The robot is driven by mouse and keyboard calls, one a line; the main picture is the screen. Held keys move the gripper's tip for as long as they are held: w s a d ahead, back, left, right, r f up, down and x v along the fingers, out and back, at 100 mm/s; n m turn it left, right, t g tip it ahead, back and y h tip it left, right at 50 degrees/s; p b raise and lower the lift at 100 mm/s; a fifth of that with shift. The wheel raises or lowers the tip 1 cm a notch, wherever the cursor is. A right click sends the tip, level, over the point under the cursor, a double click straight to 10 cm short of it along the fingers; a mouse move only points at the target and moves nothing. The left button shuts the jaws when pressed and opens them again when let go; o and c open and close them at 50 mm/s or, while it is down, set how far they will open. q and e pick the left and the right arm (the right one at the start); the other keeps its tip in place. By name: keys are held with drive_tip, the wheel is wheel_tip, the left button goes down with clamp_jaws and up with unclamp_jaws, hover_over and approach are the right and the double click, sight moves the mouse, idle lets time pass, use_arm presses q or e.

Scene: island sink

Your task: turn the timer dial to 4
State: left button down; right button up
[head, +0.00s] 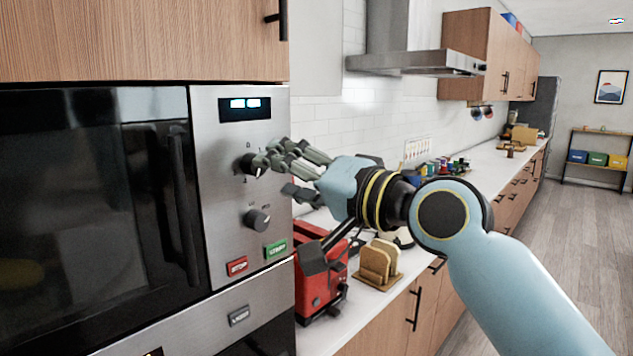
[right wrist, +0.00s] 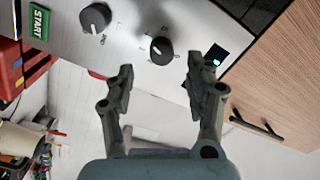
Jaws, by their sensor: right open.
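The upper black dial (head: 249,165), taken as the timer dial from the small numerals around it, sits on the steel microwave panel (head: 220,190) below the lit display. The fingers partly cover it in the head view. In the right wrist view the dial (right wrist: 161,50) lies between and just beyond the two fingertips, with no clear contact. A pale mark shows on it, but which number it points to is unclear. My right gripper (head: 276,172) is open and empty, reaching in from the right; its fingers also show in the right wrist view (right wrist: 160,72). My left gripper is out of view.
A lower dial (head: 258,218) sits under the upper one, with a red STOP button (head: 237,266) and green START button (head: 276,248) below. A red toaster (head: 318,285) and a wooden rack with bread (head: 378,265) stand on the counter below my right arm.

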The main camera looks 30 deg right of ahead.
drive_tip(key=v, duration=0.7)
drive_tip(key=shift+s, duration=0.2)
